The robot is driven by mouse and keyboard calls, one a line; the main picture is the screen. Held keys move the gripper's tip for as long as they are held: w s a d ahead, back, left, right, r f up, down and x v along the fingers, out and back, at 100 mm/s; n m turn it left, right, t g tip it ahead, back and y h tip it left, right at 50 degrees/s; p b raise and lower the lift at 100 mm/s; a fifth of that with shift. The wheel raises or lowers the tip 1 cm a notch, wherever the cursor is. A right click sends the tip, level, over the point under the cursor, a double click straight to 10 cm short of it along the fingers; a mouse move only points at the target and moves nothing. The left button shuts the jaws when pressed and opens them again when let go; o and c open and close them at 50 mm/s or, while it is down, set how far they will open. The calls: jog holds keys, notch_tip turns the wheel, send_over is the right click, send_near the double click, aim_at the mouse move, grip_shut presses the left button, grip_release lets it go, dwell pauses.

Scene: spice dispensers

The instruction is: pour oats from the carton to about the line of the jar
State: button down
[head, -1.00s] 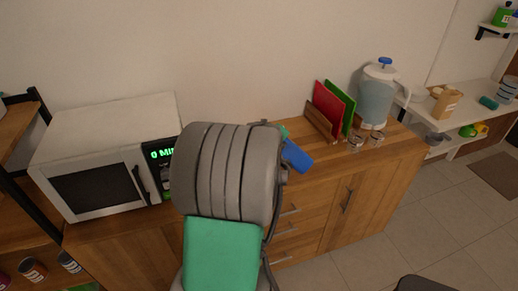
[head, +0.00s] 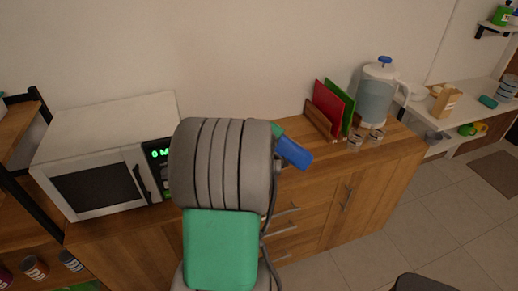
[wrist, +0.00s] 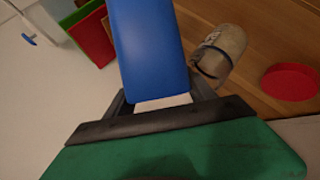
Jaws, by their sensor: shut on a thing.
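The blue carton (head: 293,153) shows tilted just right of my arm in the head view, above the wooden counter. In the wrist view the carton (wrist: 152,45) stretches up from between the fingers of my gripper (wrist: 160,100), which is shut on it. A jar (wrist: 222,50) with beige contents and a dark band around it is right of the carton in the wrist view, apart from it in the picture. Its exact level against a line is not clear. The jar is hidden behind my arm in the head view.
A red disc (wrist: 291,82) lies on the counter near the jar. A microwave (head: 105,155) stands at the left. A rack with red (head: 327,108) and green boards, a pitcher (head: 376,95) and two small jars (head: 355,141) stand right on the counter.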

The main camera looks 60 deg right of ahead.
jog(key=shift+w+f+n+g, duration=0.25)
jog(key=shift+w+n+g, duration=0.05)
dwell(0.6)
jog(key=shift+w+a+r+n+g+h+p, duration=0.15)
jog(key=shift+w+r+n+g+h+p, duration=0.15)
jog(key=shift+n+g, duration=0.25)
dwell(0.8)
jog(key=shift+w+a+r+n+g+h, duration=0.1)
jog(key=shift+w+a+n+g+h, duration=0.15)
jog(key=shift+w, duration=0.25)
jog(key=shift+w+a+n+g+h, duration=0.1)
jog(key=shift+w+g, duration=0.2)
jog(key=shift+w, duration=0.15)
dwell(0.6)
jog(key=shift+w+r+n+g+h, duration=0.1)
jog(key=shift+w+n+g+h, duration=0.15)
jog(key=shift+w+n+g, duration=0.35)
dwell(3.6)
